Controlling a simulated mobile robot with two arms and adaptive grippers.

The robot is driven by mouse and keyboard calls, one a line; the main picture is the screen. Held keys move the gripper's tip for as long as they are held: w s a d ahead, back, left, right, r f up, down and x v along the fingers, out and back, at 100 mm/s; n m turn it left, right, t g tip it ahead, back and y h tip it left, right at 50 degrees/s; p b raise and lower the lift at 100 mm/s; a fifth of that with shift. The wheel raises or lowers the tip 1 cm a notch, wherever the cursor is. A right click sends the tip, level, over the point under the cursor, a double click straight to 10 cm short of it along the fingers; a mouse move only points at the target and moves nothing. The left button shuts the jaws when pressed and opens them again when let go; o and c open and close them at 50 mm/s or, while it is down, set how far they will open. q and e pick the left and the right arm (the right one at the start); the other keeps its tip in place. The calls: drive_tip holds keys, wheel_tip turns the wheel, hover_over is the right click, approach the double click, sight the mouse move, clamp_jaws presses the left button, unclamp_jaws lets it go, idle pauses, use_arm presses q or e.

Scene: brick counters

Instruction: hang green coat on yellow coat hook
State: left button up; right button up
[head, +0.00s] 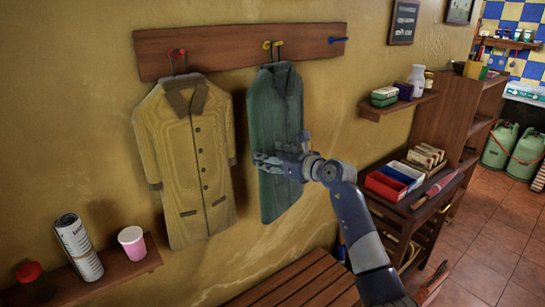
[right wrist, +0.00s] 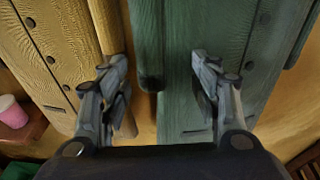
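The green coat (head: 283,100) hangs upright against the wall below the yellow coat hook (head: 267,45). Its dark hanger wire (head: 277,51) is at that hook; the exact contact is too small to tell. My right gripper (head: 258,161) is at the coat's middle, covering part of its front. In the right wrist view, the two fingers of the gripper (right wrist: 160,75) are spread apart, with a green sleeve (right wrist: 148,45) between them and a gap on its left side. The coat's front (right wrist: 215,30) is behind the right finger. My left gripper is not in view.
A yellow coat (head: 195,150) hangs on the red hook (head: 176,52), close to the left. The blue hook (head: 338,40) is empty. A slatted bench (head: 300,280) is below; a small shelf (head: 400,105) is right.

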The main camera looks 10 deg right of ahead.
drive_tip(key=v, duration=1.2)
drive_tip(key=s+a+f+m+y+b, duration=0.1)
drive_tip(key=a+f+m+y, duration=0.25)
drive_tip(key=f+m, duration=1.1)
drive_tip(key=s+d+f+m+h+b, duration=0.15)
drive_tip(key=s+f+m, duration=0.25)
drive_tip(key=f, duration=0.8)
drive_tip(key=s+d+f+m+h+p, duration=0.1)
drive_tip(key=s+f+m+h, duration=0.2)
drive_tip(key=f, duration=0.8)
drive_tip(key=s+d+f+m+h+b, duration=0.1)
drive_tip(key=s+f+m+h, duration=0.25)
drive_tip(key=f, duration=0.85)
drive_tip(key=s+d+f+m+g+h, duration=0.2)
drive_tip(key=s+f+m+g, duration=0.5)
drive_tip(key=s+f, duration=1.25)
drive_tip(key=s+a+f+m+g, duration=0.1)
drive_tip(key=s+f+m+g, duration=0.1)
drive_tip(key=s, duration=0.7)
drive_tip(key=s+f+m+g+b, duration=0.1)
drive_tip(key=s+f, duration=0.3)
drive_tip(key=s, duration=0.6)
drive_tip(key=s+a+f+m+g, duration=0.1)
drive_tip(key=s+f+m+g, duration=0.2)
drive_tip(key=s, duration=0.7)
drive_tip(key=shift+a+f+m, duration=0.25)
drive_tip(key=shift+a+m, duration=0.1)
drive_tip(key=shift+m, duration=0.25)
